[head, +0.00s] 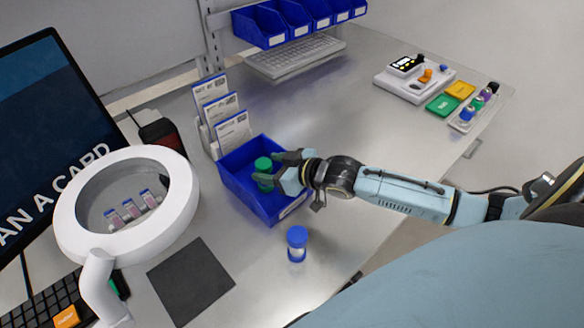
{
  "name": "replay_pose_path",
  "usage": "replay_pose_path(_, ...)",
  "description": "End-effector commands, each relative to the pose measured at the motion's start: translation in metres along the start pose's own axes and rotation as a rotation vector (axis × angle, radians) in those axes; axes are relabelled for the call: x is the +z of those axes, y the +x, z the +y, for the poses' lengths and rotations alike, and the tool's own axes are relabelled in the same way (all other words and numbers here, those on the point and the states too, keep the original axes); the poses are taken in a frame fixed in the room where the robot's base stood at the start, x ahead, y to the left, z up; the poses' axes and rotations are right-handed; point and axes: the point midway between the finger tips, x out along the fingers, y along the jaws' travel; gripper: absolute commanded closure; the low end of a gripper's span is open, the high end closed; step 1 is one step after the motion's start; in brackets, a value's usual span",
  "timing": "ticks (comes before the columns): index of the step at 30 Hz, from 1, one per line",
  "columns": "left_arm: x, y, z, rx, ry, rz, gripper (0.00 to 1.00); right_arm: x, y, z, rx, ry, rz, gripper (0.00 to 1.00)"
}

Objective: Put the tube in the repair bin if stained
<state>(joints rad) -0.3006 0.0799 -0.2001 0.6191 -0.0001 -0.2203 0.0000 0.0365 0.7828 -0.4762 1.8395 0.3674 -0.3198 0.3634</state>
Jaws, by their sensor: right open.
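A blue bin (246,197) stands on the table near the middle of the head view. My right gripper (270,169) reaches in from the right, over the bin. A clear tube with a blue cap (297,240) stands upright on the table in front of the bin, apart from the gripper. Its contents look pale, and I cannot tell whether it is stained. My left gripper is not in view.
A white ring magnifier (182,165) stands at the left, with several small tubes seen through it. A dark mat (190,281) lies in front. Card holders (217,112) stand behind the bin. A scale (411,79) and a tray of vials (474,108) sit at the back right.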

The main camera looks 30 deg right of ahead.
Motion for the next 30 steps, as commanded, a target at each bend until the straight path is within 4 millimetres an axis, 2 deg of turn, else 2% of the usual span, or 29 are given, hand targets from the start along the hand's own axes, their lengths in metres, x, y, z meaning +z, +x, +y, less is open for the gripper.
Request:
replay_pose_path(1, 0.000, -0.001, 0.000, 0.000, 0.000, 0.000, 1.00, 0.002, -0.011, 0.000, -0.001, -0.001, -0.005, 0.40)
replay_pose_path(6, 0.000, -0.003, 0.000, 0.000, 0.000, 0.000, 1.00, 0.002, -0.041, 0.000, 0.000, -0.001, -0.004, 0.40)
replay_pose_path(12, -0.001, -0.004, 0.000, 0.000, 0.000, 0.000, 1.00, 0.001, -0.067, 0.000, 0.000, 0.000, -0.002, 0.40)
replay_pose_path(18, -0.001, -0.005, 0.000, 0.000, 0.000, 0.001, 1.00, 0.000, -0.078, 0.000, 0.000, -0.001, 0.001, 0.40)
replay_pose_path(30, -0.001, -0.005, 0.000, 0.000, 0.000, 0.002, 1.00, 0.000, -0.080, 0.000, 0.000, -0.001, 0.000, 0.40)
